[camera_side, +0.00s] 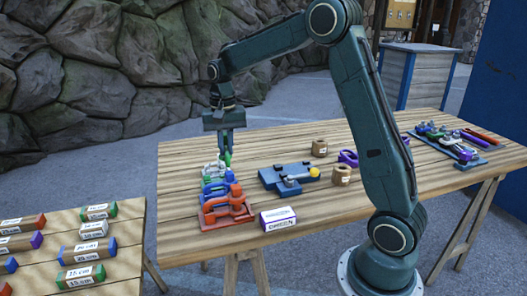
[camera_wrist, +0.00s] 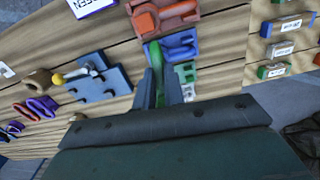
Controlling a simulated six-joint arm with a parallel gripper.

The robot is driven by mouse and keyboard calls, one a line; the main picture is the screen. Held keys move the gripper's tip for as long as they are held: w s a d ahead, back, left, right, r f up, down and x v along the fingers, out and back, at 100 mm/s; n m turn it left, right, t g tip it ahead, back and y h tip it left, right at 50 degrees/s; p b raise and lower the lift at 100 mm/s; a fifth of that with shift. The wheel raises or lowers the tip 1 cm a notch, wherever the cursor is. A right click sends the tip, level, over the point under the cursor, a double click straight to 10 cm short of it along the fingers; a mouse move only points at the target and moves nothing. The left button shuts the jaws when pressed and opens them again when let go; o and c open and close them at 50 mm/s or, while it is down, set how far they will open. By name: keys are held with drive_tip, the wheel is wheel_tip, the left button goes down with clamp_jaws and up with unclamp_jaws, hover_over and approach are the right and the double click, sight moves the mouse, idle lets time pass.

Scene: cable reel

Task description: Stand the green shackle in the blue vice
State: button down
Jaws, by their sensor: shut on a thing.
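My gripper (camera_side: 227,152) points down, shut on the green shackle (camera_side: 228,159), above the far end of the row of coloured stands. In the wrist view the green shackle (camera_wrist: 156,58) shows between the fingers (camera_wrist: 163,88), partly hidden by them. The blue vice (camera_side: 284,177) lies on the table to the right of my gripper, apart from it. It has a grey bar and a yellow ball-ended handle. In the wrist view the blue vice (camera_wrist: 98,82) is to the left of the fingers.
Orange (camera_side: 228,207) and blue (camera_side: 217,187) shackles sit on stands beside a lettered box (camera_side: 278,219). Brown rolls (camera_side: 341,175) and a purple shackle (camera_side: 348,158) stand right of the vice. A tool tray (camera_side: 450,146) is farther right. Labelled blocks lie on a left-hand table (camera_side: 130,262).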

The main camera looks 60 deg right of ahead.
drive_tip(key=s+d+m, duration=0.4)
drive_tip(key=d+m, duration=0.5)
drive_tip(key=d, duration=0.1)
drive_tip(key=s+d+m, duration=0.5)
drive_tip(key=d+m, duration=0.3)
drive_tip(key=d, duration=0.3)
drive_tip(key=shift+w+a+f, duration=0.15)
drive_tip(key=shift+f, duration=2.35)
drive_tip(key=shift+f, duration=0.3)
drive_tip(key=shift+f, duration=2.75)
drive_tip(key=shift+f, duration=0.45)
drive_tip(key=c, duration=1.4)
unclamp_jaws()
